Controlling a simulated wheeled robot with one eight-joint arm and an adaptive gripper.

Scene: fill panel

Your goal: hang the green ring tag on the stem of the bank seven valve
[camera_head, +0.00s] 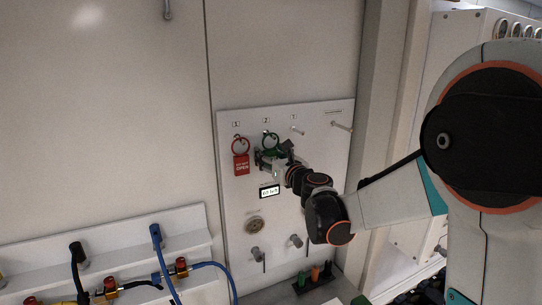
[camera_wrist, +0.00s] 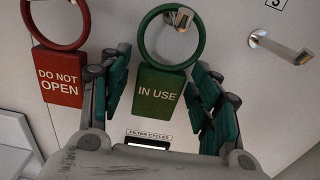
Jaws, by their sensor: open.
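The green ring tag, marked IN USE, hangs by its ring on a peg at the top of the white panel. Its ring shows in the head view (camera_head: 270,135), and its plate shows in the wrist view (camera_wrist: 161,95). My gripper (camera_head: 274,157) is open at the tag. In the wrist view its fingers (camera_wrist: 162,68) stand on either side of the green plate, with gaps showing. Two small valves, a left one (camera_head: 256,254) and a right one (camera_head: 296,241), stick out low on the panel. I cannot read which is bank seven.
A red DO NOT OPEN tag (camera_wrist: 60,75) hangs close beside my left finger. A bare peg (camera_wrist: 280,47) sticks out to the right. A round brass disc (camera_head: 254,225) and a small display (camera_head: 270,191) are on the panel. Hoses (camera_head: 162,262) run at lower left.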

